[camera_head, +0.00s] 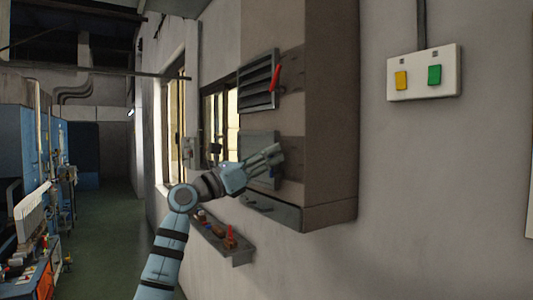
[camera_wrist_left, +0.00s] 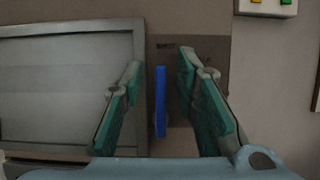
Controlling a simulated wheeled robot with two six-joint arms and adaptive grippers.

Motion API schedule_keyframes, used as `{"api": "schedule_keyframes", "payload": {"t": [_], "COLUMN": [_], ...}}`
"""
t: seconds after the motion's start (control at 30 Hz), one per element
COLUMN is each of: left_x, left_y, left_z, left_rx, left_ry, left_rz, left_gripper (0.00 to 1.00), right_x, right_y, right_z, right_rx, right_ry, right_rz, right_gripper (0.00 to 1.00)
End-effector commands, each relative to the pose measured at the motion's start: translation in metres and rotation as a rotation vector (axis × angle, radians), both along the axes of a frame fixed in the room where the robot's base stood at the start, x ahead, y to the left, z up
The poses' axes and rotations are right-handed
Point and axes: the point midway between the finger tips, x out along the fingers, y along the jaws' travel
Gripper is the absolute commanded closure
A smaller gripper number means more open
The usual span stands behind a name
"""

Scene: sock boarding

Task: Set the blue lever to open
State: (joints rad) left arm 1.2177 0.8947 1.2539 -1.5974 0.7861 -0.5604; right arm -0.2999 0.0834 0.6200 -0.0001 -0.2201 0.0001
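The blue lever (camera_wrist_left: 160,102) stands upright in the left wrist view, on a brown panel. My left gripper (camera_wrist_left: 158,78) is open, with one finger on each side of the lever and a visible gap to both. In the head view my left gripper (camera_head: 275,154) is at the lower part of the brown box, in front of the grey panel beside the lever. The lever is mostly hidden by the fingers there. My right gripper is not in view.
A red lever (camera_head: 275,78) sits beside a louvred vent (camera_head: 257,80) above my gripper. A white switch plate (camera_head: 424,73) with yellow and green buttons is on the wall to the right. A small shelf (camera_head: 242,253) with several small items is below my left arm.

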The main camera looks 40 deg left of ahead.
Motion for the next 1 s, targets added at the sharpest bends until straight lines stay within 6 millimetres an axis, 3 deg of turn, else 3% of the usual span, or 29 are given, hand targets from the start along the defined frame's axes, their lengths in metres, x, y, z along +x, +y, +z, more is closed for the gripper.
{"api": "schedule_keyframes", "payload": {"t": [0.03, 0.2, 0.23, 0.67, 1.0], "left_x": [0.0, 0.0, 0.0, -0.001, -0.004], "left_y": [0.0, 0.0, 0.0, -0.001, -0.01], "left_z": [0.0, -0.001, -0.001, 0.0, 0.0], "left_rx": [0.0, 0.0, 0.0, 0.035, 0.229], "left_ry": [0.0, 0.0, 0.0, -0.01, -0.065], "left_rz": [0.0, 0.0, 0.0, 0.0, 0.0], "left_gripper": [0.72, 0.99, 1.0, 1.0, 1.0], "right_x": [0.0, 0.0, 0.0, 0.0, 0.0], "right_y": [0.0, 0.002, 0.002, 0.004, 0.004], "right_z": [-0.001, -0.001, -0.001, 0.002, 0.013], "right_rx": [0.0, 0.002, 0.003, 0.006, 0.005], "right_ry": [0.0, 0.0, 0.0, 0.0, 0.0], "right_rz": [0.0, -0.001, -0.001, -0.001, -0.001], "right_gripper": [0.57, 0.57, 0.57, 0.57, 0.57]}}
